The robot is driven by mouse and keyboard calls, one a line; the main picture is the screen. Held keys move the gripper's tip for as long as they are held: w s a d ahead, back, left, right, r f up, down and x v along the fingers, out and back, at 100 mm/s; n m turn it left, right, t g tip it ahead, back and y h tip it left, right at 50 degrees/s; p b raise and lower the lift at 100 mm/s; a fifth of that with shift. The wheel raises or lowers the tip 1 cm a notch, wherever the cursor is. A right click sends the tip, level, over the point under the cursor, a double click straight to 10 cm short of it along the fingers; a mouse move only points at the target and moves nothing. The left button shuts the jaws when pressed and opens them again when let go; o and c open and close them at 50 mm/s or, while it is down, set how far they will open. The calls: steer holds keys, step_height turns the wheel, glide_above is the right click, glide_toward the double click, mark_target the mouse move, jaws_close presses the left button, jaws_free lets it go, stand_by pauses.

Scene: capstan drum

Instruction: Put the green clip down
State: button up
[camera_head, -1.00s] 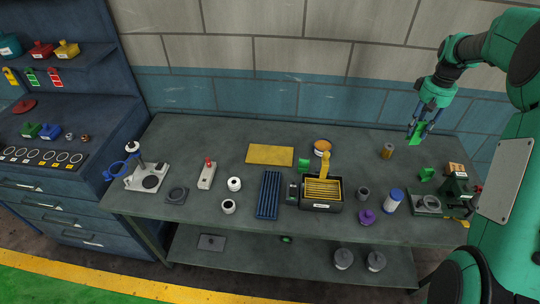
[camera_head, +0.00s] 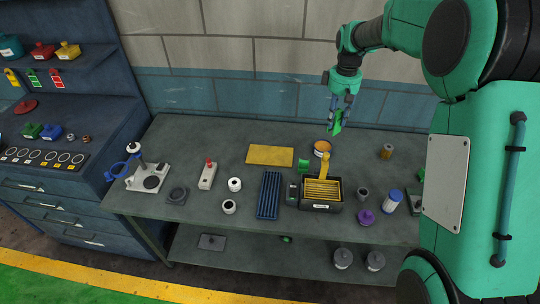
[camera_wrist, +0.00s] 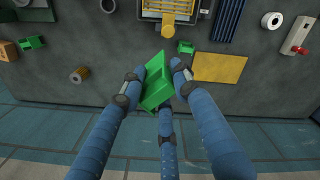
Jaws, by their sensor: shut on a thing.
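My gripper (camera_head: 340,104) is shut on a green clip (camera_head: 336,124) and holds it in the air above the back edge of the workbench, near the wall. In the wrist view the held green clip (camera_wrist: 156,82) sits tilted between the blue fingers of my gripper (camera_wrist: 152,85). It looks clear of the bench top. Another small green piece (camera_head: 303,163) stands on the bench behind the black box with the yellow rack; it also shows in the wrist view (camera_wrist: 185,47). A further green piece (camera_wrist: 31,43) lies at the left of the wrist view.
A yellow mat (camera_head: 270,155) lies flat on the workbench (camera_head: 215,145). A blue ribbed tray (camera_head: 268,195) is left of the box. A brass cylinder (camera_head: 387,152) stands right.

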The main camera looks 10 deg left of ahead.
steer(key=s+a+n, duration=0.2)
steer(key=a, duration=0.6)
steer(key=s+a+n, duration=0.2)
steer(key=s+a, duration=0.1)
steer(key=a, duration=0.6)
steer(key=shift+f+p, duration=0.2)
steer(key=shift+p, duration=0.1)
step_height(320, 180, down, 22)
steer(key=shift+w+r, duration=0.15)
steer(key=shift+r, duration=0.1)
glide_above(276, 156)
steer(key=shift+d+f, duration=0.1)
steer(key=shift+f, duration=0.6)
steer(key=shift+w+f, duration=0.15)
steer(key=shift+f, duration=1.6)
steer(key=shift+f, duration=0.15)
